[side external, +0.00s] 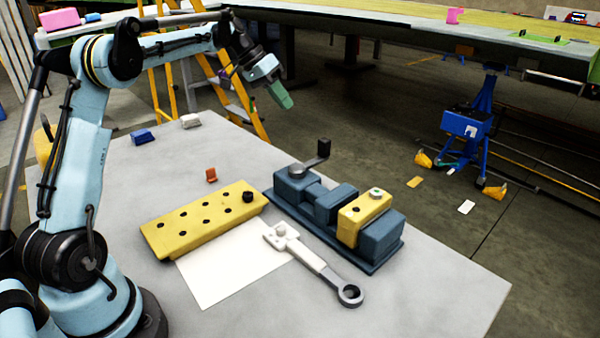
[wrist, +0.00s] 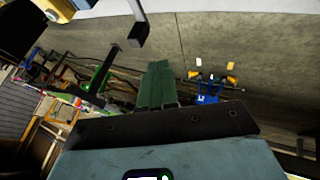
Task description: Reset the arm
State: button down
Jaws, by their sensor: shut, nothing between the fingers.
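My gripper (side external: 282,98) is raised above the far edge of the grey table (side external: 440,290) in the side external view, at the end of my outstretched arm. Its green fingers are together and hold nothing. In the wrist view the gripper (wrist: 158,75) points out over the floor, with its green fingers side by side. No object touches it.
On the table are a blue vise (side external: 330,205) clamping a yellow block (side external: 362,215), a yellow plate with holes (side external: 200,222), a white sheet (side external: 230,268) and a grey rod-end part (side external: 325,272). A yellow ladder (side external: 240,105) stands behind. Air around the gripper looks clear.

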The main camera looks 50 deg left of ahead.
jog(key=s+d+r+y, duration=0.2)
jog(key=s+d+y, duration=0.1)
jog(key=s+d, duration=0.75)
jog(key=s+d+f+t+y, duration=0.2)
jog(key=s+d+f, duration=0.6)
jog(key=s, duration=0.3)
jog(key=shift+s+d, duration=0.25)
jog(key=shift+s, duration=0.1)
